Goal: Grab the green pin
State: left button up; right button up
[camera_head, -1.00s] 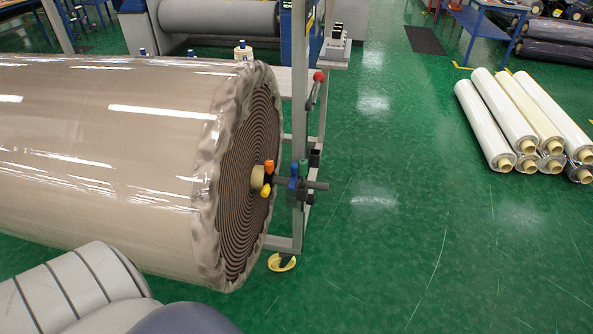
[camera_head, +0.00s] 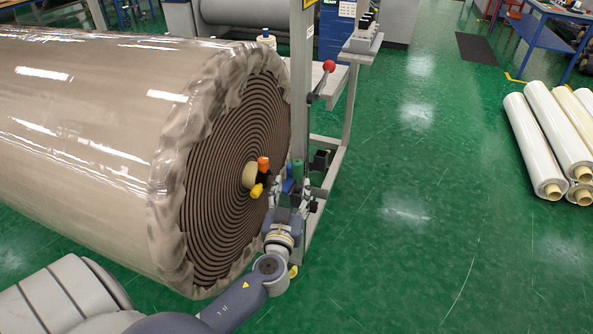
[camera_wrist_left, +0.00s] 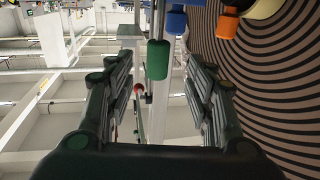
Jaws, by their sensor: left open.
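The green pin (camera_head: 298,167) stands upright at the metal post beside the big wrapped roll. In the left wrist view the green pin (camera_wrist_left: 157,60) shows between the two fingers, near their tips. My left gripper (camera_head: 290,195) is open and sits just below the pins, with a finger on either side and nothing gripped. A blue pin (camera_head: 287,185) is next to the green one, partly hidden by the gripper. An orange pin (camera_head: 263,163) and a yellow pin (camera_head: 257,190) are at the roll's core. My right gripper is not in view.
The big roll's spiral end (camera_head: 215,190) is close on the left of my gripper. The metal post (camera_head: 301,80) and a red-knobbed lever (camera_head: 328,67) stand near it. White rolls (camera_head: 545,145) lie on the right. Green floor between is clear.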

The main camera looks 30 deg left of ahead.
aim_at(296, 174)
pick_arm(q)
jog(key=shift+x, duration=1.2)
jog(key=shift+w, duration=0.25)
jog(key=shift+w+a+r+p, duration=0.1)
jog(key=shift+w+a+p, duration=0.1)
jog(key=shift+p, duration=0.2)
jog(key=p+x, duration=0.1)
jog(key=x, duration=0.3)
jog(key=shift+d+p, duration=0.1)
jog(key=shift+p, duration=0.2)
jog(key=shift+w, duration=0.35)
grip_shut()
